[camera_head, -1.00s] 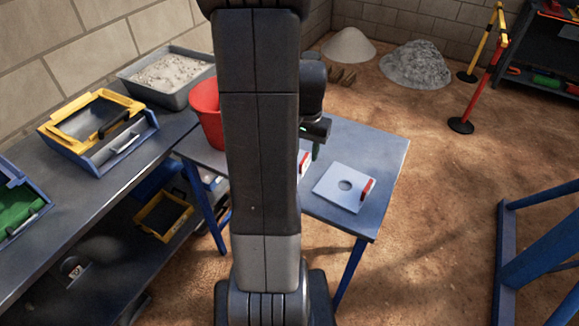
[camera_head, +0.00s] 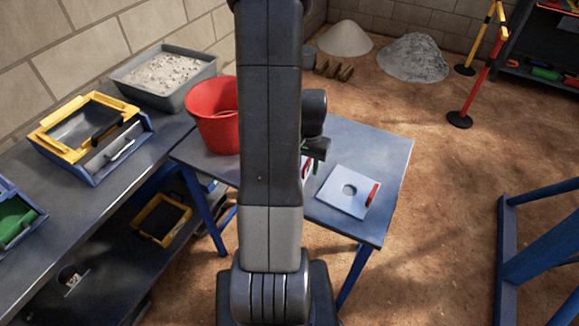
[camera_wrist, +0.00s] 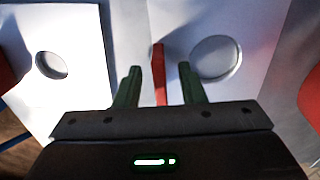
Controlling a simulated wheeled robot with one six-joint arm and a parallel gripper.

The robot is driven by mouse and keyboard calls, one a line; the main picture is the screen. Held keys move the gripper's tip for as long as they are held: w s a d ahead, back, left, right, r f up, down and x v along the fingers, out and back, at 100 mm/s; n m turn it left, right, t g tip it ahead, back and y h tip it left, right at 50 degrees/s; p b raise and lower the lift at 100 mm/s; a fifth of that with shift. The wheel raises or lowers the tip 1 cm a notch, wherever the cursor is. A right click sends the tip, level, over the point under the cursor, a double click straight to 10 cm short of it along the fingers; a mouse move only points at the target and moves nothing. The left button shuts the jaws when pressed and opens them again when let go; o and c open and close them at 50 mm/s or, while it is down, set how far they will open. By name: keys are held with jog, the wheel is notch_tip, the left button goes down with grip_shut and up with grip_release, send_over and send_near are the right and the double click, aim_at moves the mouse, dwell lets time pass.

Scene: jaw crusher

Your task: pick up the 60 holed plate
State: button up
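In the wrist view my gripper (camera_wrist: 159,70) is open, its two green fingers on either side of an upright red handle (camera_wrist: 159,88). The handle stands at the left edge of a pale plate (camera_wrist: 250,105) with a round hole. Another pale plate (camera_wrist: 85,30) with a hole lies further left. In the head view one holed plate (camera_head: 334,196) with a red handle lies on the blue table, right of my gripper (camera_head: 312,160). The plate under my gripper is mostly hidden by my arm. No size marking is legible, so I cannot tell which plate is the 60.
A red bucket (camera_head: 215,128) stands on the blue table (camera_head: 382,155) left of my arm. A grey tray of gravel (camera_head: 190,80) and a yellow-and-blue box (camera_head: 100,160) sit on the left bench. Another red thing (camera_wrist: 310,95) shows at the wrist view's right edge. The table's right side is clear.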

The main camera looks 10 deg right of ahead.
grip_shut()
jog(key=shift+r, duration=0.1)
